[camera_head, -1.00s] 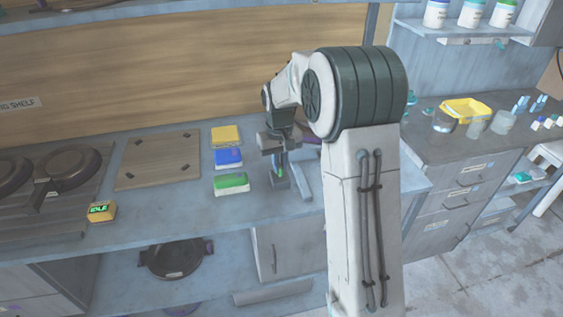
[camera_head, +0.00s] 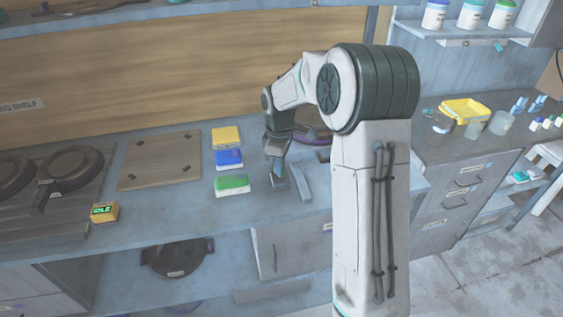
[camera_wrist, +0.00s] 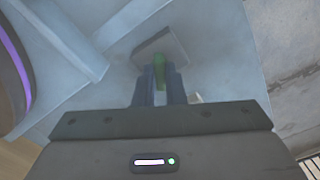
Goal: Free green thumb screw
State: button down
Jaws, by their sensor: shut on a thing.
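My gripper (camera_head: 277,166) is over the bench, right of the green block. In the wrist view its two fingers (camera_wrist: 160,85) are closed on a narrow green piece, the green thumb screw (camera_wrist: 172,78). A grey block (camera_wrist: 164,46) lies just beyond the fingertips, and the screw's green end shows against it. I cannot tell whether the screw is still seated in the block. In the head view the grey block (camera_head: 279,183) shows under the gripper, and the screw is hidden.
Grey bars (camera_head: 304,182) lie right of the gripper, with a round purple-edged part (camera_wrist: 12,70) beside them. Yellow (camera_head: 226,137), blue (camera_head: 229,158) and green (camera_head: 232,183) blocks stand left. A wooden board (camera_head: 160,160) and an "IDLE" box (camera_head: 104,212) are farther left.

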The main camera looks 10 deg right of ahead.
jog(key=n+p, duration=0.1)
jog(key=n, duration=0.4)
jog(key=shift+w+r+n+p, duration=0.1)
jog(key=shift+r+n+p, duration=0.05)
jog(key=shift+n+p, duration=0.2)
dwell(0.4)
jog(key=c, duration=1.5)
grip_release()
notch_tip(320, 180, up, 14)
